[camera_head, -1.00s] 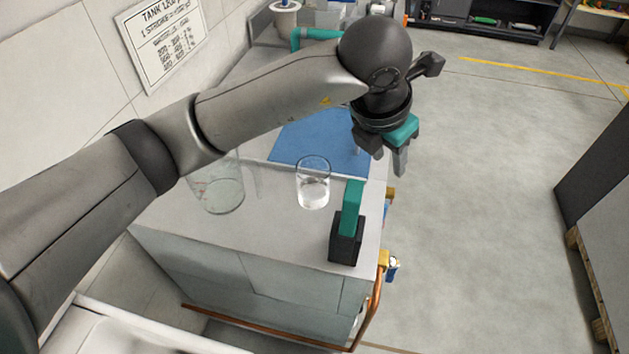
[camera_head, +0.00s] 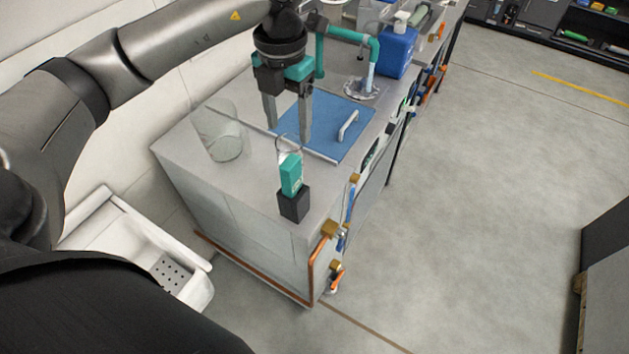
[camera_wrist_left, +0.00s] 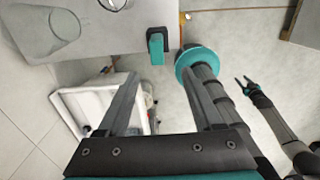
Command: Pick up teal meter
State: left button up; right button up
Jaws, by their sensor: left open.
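The teal meter (camera_head: 291,174) stands upright in a black holder (camera_head: 294,205) near the front corner of the grey bench. In the left wrist view the meter (camera_wrist_left: 157,46) shows near the top centre. My left gripper (camera_head: 288,132) is open and empty, fingers pointing down, above the bench and behind the meter in the head view. It also shows in the left wrist view (camera_wrist_left: 163,95), apart from the meter. My right gripper (camera_wrist_left: 244,82) shows at the right of the left wrist view, its fingers apart and empty.
A clear beaker (camera_head: 288,146) stands just behind the meter. A larger glass vessel (camera_head: 222,140) is to its left. A blue panel with a handle (camera_head: 348,126), a teal tap (camera_head: 348,32) and a blue bottle (camera_head: 397,50) are further back. Floor right of the bench is clear.

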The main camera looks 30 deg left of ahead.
aim_at(290, 162)
pick_arm(q)
jog(key=f, duration=0.9)
jog(key=shift+a+f, duration=0.1)
jog(key=shift+a, duration=0.2)
jog(key=shift+f, duration=0.5)
notch_tip(290, 162, down, 5)
jog(key=shift+w+p, duration=0.1)
jog(key=shift+p, duration=0.3)
pick_arm(e)
jog(key=shift+w+a+r, duration=0.1)
jog(key=shift+a+r, duration=0.35)
jog(key=shift+a, duration=0.15)
pick_arm(q)
jog(key=shift+c, duration=0.3)
grip_shut()
pick_arm(e)
jog(key=shift+a, duration=0.1)
pick_arm(q)
jog(key=shift+r, duration=0.1)
